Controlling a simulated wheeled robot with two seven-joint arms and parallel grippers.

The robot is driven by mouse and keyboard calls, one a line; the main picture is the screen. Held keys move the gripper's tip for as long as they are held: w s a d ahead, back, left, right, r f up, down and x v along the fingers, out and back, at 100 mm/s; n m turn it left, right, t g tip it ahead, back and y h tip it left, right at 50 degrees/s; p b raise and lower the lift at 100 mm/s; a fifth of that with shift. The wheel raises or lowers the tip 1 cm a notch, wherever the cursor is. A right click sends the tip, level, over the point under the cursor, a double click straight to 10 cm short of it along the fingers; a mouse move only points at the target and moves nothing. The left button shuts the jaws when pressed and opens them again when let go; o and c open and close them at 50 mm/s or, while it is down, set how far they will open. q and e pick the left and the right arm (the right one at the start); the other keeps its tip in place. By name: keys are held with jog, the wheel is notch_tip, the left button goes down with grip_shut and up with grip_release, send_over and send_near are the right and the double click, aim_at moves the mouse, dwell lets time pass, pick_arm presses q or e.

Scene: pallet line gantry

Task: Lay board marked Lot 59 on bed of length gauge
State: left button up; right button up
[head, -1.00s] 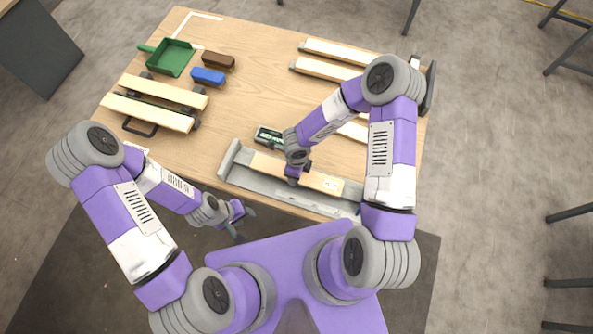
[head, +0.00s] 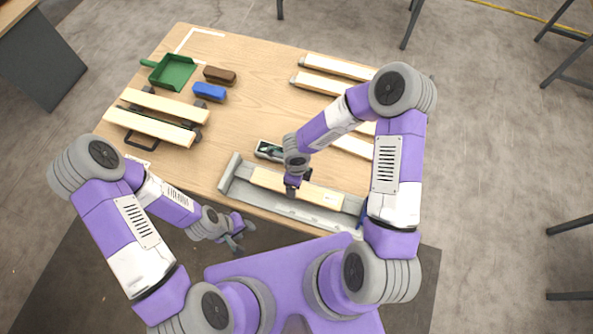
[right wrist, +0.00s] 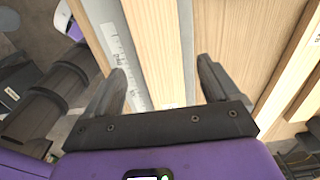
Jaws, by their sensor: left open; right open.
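A pale wooden board (head: 325,196) lies lengthwise on the bed of the grey length gauge (head: 229,177), near the table's front edge. A small mark shows toward its right end, too small to read. My right gripper (head: 296,192) is over the middle of this board. In the right wrist view the open fingers stand on either side of the board (right wrist: 155,45), with gaps beside it, and the gauge's scale strip (right wrist: 119,48) runs along its left. My left gripper (head: 242,237) is open and empty, in front of the table edge.
Several other boards (head: 338,67) lie at the back right, partly behind my right arm. Two boards (head: 165,104) rest on a support at the left. A green dustpan (head: 173,72), a brown brush (head: 219,75) and a blue block (head: 209,91) are at the back left.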

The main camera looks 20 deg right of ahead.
notch_tip(320, 180, up, 7)
jog(key=p, duration=0.1)
jog(key=s+a+f+n+y, duration=0.1)
jog(key=s+f+n+y, duration=0.1)
jog(key=n, duration=0.8)
jog(key=s+a+f+n+y, duration=0.1)
jog(key=s+f+n, duration=0.2)
jog(key=n, duration=0.8)
jog(key=s+a+f+n+y, duration=0.2)
jog(key=s+f+n, duration=0.1)
jog(key=n, duration=0.8)
jog(key=shift+s+a+f+g+y, duration=0.1)
jog(key=shift+s+g+y, duration=0.2)
jog(key=shift+s, duration=0.55)
jog(key=d+m, duration=0.1)
jog(key=m, duration=0.1)
jog(key=d+f+m, duration=0.1)
jog(key=m, duration=0.2)
jog(key=f+m+t+h, duration=0.1)
jog(key=m, duration=0.2)
jog(key=shift+s+d, duration=0.15)
jog(key=shift+d, duration=0.25)
jog(key=shift+d+f+m, duration=0.2)
jog(key=shift+d+m, duration=0.2)
jog(key=shift+m, duration=0.6)
